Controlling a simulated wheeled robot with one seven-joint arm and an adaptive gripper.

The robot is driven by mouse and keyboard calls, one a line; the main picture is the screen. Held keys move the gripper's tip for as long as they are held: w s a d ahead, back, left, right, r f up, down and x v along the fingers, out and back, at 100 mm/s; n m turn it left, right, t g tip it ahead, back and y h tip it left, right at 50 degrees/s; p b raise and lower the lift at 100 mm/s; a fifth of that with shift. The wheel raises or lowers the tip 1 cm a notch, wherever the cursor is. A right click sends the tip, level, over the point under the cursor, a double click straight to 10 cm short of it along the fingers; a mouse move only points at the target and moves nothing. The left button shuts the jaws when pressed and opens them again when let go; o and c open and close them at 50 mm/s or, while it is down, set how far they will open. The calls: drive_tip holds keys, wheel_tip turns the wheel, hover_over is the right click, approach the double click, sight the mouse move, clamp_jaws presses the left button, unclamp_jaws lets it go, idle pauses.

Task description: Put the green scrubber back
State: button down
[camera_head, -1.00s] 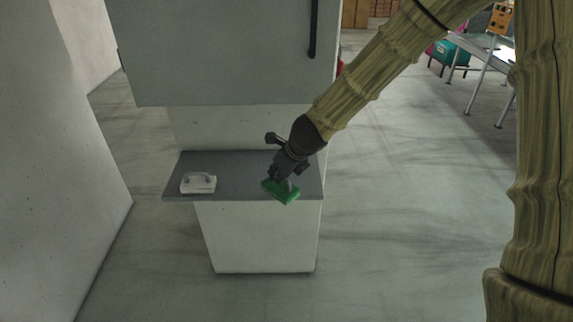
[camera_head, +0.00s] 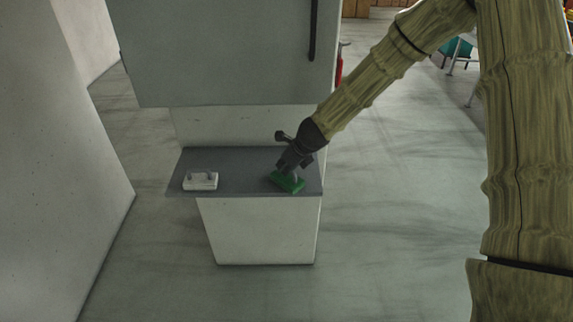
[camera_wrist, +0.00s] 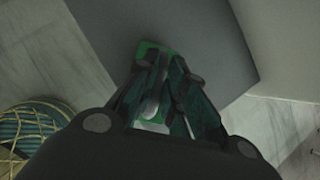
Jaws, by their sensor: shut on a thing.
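The green scrubber (camera_head: 289,183) is at the right end of the grey shelf top (camera_head: 236,184), close to its right and front edges. My gripper (camera_head: 288,168) is above it, tilted, and shut on its handle. In the wrist view my gripper (camera_wrist: 162,100) has its fingers on either side of the pale handle, and the green scrubber (camera_wrist: 150,50) shows past the fingertips. The scrubber looks to be at the height of the shelf top, but I cannot tell whether it touches.
A white scrubber with a handle (camera_head: 200,181) sits at the left end of the shelf top. A large grey cabinet (camera_head: 215,55) overhangs the back. A pale wall (camera_head: 60,170) stands on the left. The floor (camera_head: 400,220) on the right is clear.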

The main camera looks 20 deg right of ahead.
drive_tip(key=c, duration=1.5)
unclamp_jaws()
drive_tip(key=shift+s+r, duration=0.1)
drive_tip(key=shift+b+v, duration=0.6)
drive_tip(key=shift+v, duration=5.3)
drive_tip(key=s+d+f+n+g+h, duration=0.1)
drive_tip(key=s+f+n+g+h, duration=0.1)
drive_tip(key=s+f+n, duration=0.85)
drive_tip(key=s+d+f+n+g+h, duration=0.1)
drive_tip(key=s+f+n+g, duration=0.15)
drive_tip(key=s+f, duration=0.9)
drive_tip(key=s+a+f+n, duration=0.1)
drive_tip(key=s+f+n, duration=0.4)
drive_tip(key=s, duration=0.1)
drive_tip(key=s+a+f+n+g, duration=0.1)
drive_tip(key=s+f+n, duration=0.5)
drive_tip(key=s, duration=0.1)
drive_tip(key=s+a+f+n, duration=0.2)
drive_tip(key=s+f+n, duration=0.3)
drive_tip(key=s, duration=0.2)
drive_tip(key=shift+s+a+f+g+y, duration=0.1)
drive_tip(key=shift+s+f+g+y, duration=0.1)
drive_tip(key=shift+f+g+y, duration=0.15)
